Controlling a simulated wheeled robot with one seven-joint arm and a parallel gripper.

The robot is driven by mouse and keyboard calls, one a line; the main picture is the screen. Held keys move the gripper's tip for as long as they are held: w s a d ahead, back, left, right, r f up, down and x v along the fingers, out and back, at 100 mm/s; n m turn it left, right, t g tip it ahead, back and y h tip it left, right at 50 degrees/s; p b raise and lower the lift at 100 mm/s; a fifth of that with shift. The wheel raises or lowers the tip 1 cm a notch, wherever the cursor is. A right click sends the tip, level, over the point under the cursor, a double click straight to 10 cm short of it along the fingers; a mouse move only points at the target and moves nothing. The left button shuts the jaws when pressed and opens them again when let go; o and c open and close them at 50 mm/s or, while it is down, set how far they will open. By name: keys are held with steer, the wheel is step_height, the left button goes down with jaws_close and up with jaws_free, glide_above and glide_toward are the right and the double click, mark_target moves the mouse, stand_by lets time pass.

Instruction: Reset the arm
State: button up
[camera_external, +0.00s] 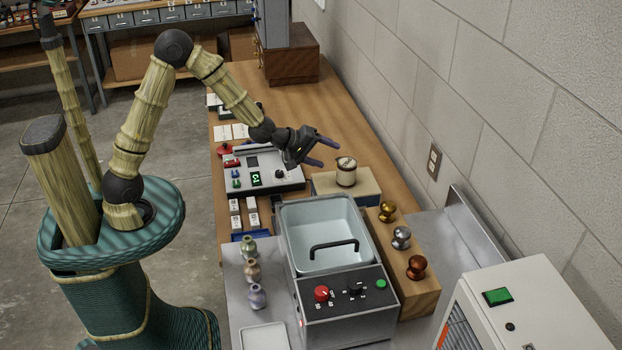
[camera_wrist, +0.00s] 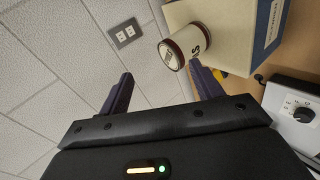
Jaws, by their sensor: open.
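My gripper (camera_external: 318,153) is open and empty. It hangs above the wooden table, over the right side of the grey control box. Its two dark fingers point right, toward a small cream jar with a dark band (camera_external: 346,171), and are apart from it. In the wrist view my gripper (camera_wrist: 160,88) has its fingers spread wide, with wall between them. The jar (camera_wrist: 190,48) appears beyond the right finger there, on a cream and blue box (camera_wrist: 235,30). My arm is bent, raised at the elbow and stretched out over the table.
The control box (camera_external: 290,183) with a green display lies below my gripper. A basin with a lid handle (camera_external: 322,225) stands nearer. Three knobs on a wooden block (camera_external: 410,300) and three small vases (camera_external: 252,271) flank it. A block wall (camera_external: 480,90) bounds the right.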

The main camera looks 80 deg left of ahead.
steer(key=s+d+r+m+g+p, duration=0.1)
steer(key=s+d+m+g, duration=0.1)
steer(key=s+m, duration=0.3)
steer(key=s+d+m+g+p, duration=0.1)
steer(key=s+m+g, duration=0.3)
steer(key=s, duration=0.9)
steer(key=s+d+r+m+g+p, duration=0.1)
steer(key=s+d+m+g+p, duration=0.1)
steer(key=s+m, duration=0.5)
steer(key=s+g, duration=0.1)
steer(key=s, duration=0.2)
steer(key=shift+d+r+h+p, duration=0.3)
steer(key=shift+d+r+p, duration=0.05)
steer(key=shift+s, duration=0.1)
